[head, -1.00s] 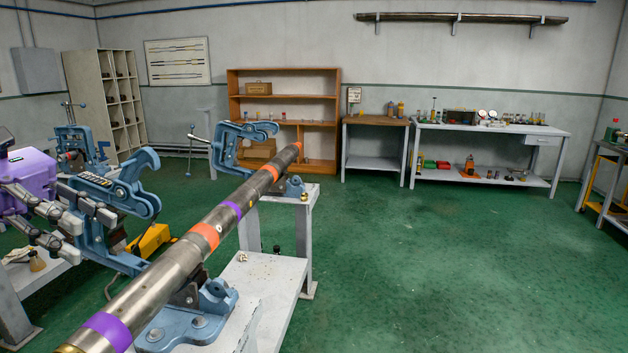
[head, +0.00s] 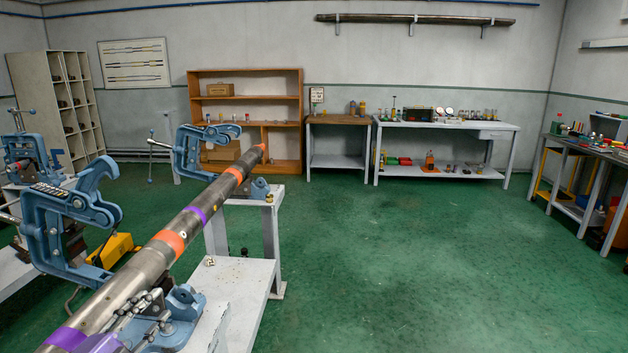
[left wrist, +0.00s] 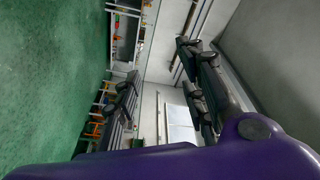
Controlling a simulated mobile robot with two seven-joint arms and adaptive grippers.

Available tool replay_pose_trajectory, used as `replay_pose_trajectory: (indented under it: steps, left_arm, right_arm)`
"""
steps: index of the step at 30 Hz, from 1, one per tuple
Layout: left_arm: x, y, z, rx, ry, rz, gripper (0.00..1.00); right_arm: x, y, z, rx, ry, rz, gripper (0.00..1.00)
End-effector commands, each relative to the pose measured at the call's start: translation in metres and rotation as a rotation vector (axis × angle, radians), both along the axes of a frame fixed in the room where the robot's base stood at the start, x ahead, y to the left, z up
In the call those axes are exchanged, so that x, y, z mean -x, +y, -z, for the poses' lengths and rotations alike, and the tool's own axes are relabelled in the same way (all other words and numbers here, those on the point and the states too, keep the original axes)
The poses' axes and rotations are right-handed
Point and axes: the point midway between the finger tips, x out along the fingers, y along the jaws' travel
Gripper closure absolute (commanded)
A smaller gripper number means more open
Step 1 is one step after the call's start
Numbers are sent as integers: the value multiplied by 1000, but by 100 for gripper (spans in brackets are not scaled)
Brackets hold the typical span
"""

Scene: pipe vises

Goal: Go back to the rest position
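My left gripper (head: 150,315) is at the bottom of the head view, in front of the near vise base and the pipe. Its purple body shows at the bottom edge. In the left wrist view its two dark fingers (left wrist: 165,95) stand apart with nothing between them. The long steel pipe (head: 133,281), with orange and purple bands, lies across the vise stands. The near vise's blue yoke (head: 45,235) is tilted left of the pipe. The far vise (head: 192,148) has its yoke by the pipe's far end. My right gripper is out of view.
Another blue vise (head: 25,150) stands at the left. A light stand (head: 240,290) supports the pipe. Workbenches (head: 440,126) and a wooden shelf (head: 245,72) line the back wall; a cluttered table (head: 590,147) is at the right. The green floor right of the pipe is clear.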

Motion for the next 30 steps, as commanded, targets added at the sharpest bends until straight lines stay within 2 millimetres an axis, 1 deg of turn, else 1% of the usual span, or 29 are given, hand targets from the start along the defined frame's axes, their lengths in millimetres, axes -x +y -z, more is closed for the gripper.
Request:
replay_pose_trajectory:
  steps: [1,2,3,5,6,8,9,11,12,13,14,15,17,18,21,24,25,27,30]
  left_arm:
    - [18,-4,35,92,88,-46,62]
    - [29,-7,55,142,141,-75,62]
    - [44,-10,81,208,209,-114,62]
    - [70,-19,119,304,310,-171,62]
    - [88,-25,142,366,375,-208,62]
    - [119,-37,175,454,469,-264,62]
    - [140,-46,195,511,529,-300,62]
    - [174,-61,223,593,617,-353,62]
    - [197,-73,239,646,673,-387,62]
    - [215,-82,249,683,712,-412,62]
    - [233,-91,259,721,750,-436,62]
    - [256,-105,270,767,795,-463,62]
    - [288,-124,281,830,847,-499,62]
    - [307,-135,286,872,871,-520,62]
    - [347,-153,296,935,918,-572,62]
    - [373,-157,304,958,946,-611,62]
    - [377,-157,305,960,951,-618,62]
    - [383,-155,307,956,958,-624,62]
    - [385,-155,308,955,960,-626,62]
  right_arm:
    - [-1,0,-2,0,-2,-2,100]
    - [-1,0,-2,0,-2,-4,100]
    - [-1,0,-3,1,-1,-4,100]
    - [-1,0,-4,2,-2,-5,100]
    - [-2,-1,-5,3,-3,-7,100]
    - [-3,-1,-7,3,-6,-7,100]
    - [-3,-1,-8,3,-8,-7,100]
    - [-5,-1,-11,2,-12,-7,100]
    - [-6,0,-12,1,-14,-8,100]
    - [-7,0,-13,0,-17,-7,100]
    - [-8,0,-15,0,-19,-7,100]
    - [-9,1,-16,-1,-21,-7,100]
    - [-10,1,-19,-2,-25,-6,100]
    - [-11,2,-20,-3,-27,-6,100]
    - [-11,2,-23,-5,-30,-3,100]
    - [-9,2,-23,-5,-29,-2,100]
    - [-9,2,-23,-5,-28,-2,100]
    - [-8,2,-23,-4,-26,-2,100]
    - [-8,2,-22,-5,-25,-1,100]
